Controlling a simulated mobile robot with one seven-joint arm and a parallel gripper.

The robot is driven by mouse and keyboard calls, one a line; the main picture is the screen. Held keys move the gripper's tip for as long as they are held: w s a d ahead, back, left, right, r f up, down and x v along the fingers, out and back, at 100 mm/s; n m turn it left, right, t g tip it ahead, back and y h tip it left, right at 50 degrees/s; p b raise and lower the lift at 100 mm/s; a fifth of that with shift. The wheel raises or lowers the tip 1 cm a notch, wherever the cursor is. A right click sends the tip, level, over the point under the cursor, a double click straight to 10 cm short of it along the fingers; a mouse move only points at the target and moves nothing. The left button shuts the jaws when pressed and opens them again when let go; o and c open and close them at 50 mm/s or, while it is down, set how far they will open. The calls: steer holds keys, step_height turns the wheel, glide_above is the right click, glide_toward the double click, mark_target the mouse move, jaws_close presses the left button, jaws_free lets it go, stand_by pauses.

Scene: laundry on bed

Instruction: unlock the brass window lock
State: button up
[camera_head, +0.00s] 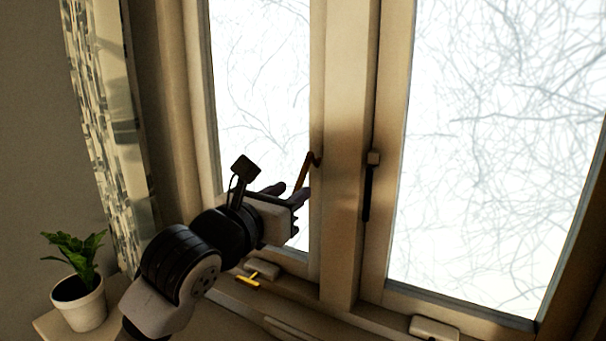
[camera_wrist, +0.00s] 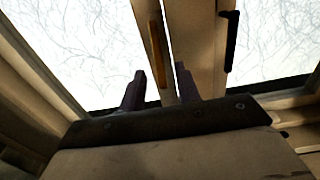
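A brass-coloured lever (camera_head: 303,172) is mounted on the right frame of the left window. It hangs from a pivot at its upper right and tilts down to the left. My gripper (camera_head: 288,192) is just below and left of it, pointing toward the window. In the wrist view the two dark fingers of my gripper (camera_wrist: 160,84) are spread apart, and the brass lever (camera_wrist: 157,50) shows between and beyond them, nearer the right finger. I see no clear contact. In the head view the fingers come close to the lever's lower end.
A black handle (camera_head: 368,188) hangs on the right window's frame. On the sill are a pale fitting with a small brass-yellow lever (camera_head: 248,282) and another pale fitting (camera_head: 434,328). A potted plant (camera_head: 79,300) and a patterned curtain (camera_head: 105,130) are at left.

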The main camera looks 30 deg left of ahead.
mark_target(296, 188)
steer(key=w+p, duration=0.1)
steer(key=w, duration=0.4)
steer(key=shift+a, duration=0.15)
jaws_close()
